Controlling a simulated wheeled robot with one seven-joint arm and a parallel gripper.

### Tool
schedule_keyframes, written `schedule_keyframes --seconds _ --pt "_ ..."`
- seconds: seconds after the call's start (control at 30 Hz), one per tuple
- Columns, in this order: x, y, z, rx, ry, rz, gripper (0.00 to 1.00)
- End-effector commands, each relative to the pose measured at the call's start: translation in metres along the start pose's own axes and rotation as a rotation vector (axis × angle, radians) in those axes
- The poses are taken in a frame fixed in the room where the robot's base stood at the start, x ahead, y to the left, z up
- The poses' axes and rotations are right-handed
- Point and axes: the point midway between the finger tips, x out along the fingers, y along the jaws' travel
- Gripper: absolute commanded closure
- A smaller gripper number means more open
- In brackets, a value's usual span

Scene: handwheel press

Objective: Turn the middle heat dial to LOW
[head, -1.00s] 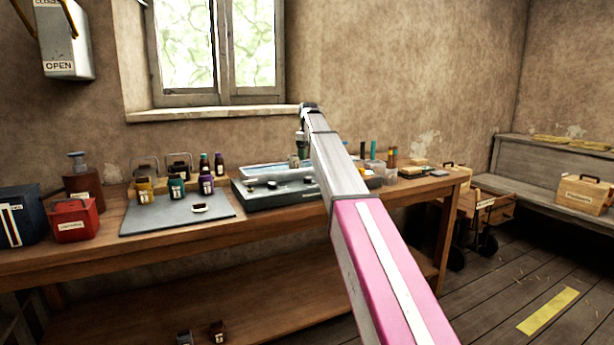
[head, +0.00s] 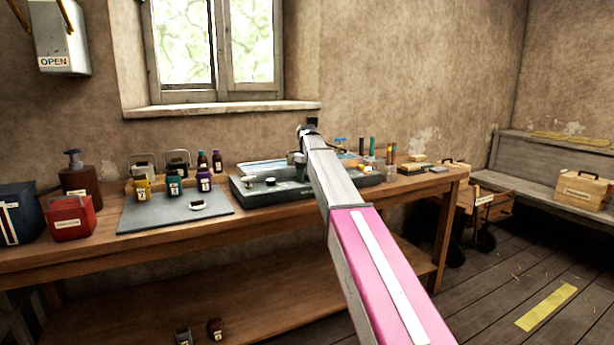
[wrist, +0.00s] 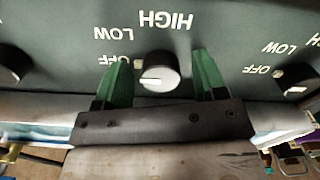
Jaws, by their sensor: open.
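The middle heat dial (wrist: 160,72) is a round dark knob with a pale face and a white mark. In the wrist view it sits between the two green fingers of my gripper (wrist: 163,80), which is open around it; I cannot tell whether they touch it. Its white mark points to the lower left of that picture, near the OFF label (wrist: 122,62). The upside-down LOW label (wrist: 116,32) and HIGH label (wrist: 165,19) are beyond it. In the head view the dark grey dial unit (head: 250,197) is on the bench, with my arm hiding part of it.
Other dials flank it in the wrist view, one at left (wrist: 10,72) and one at right (wrist: 296,78). On the workbench (head: 400,190), a grey mat (head: 150,220) with small labelled jars lies left of the unit. Pens and small boxes stand to its right.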

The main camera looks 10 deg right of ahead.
Motion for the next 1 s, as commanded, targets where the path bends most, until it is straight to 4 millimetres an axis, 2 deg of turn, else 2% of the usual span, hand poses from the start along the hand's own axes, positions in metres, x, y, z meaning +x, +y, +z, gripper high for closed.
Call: schedule_keyframes --seconds 0.23,0.27,0.4,0.77,1.0 --pt "0.0008 0.0001 -0.0002 0.0 0.0 0.0 0.35" --pt "0.0008 0.0001 -0.0001 0.0 0.0 0.0 0.39" --pt "0.0007 0.0001 -0.0002 0.0 0.0 0.0 0.84" --pt "0.0006 -0.0001 -0.0001 0.035 0.0 0.0 0.85" --pt "0.0006 -0.0006 -0.0001 0.169 0.0 0.0 0.85"
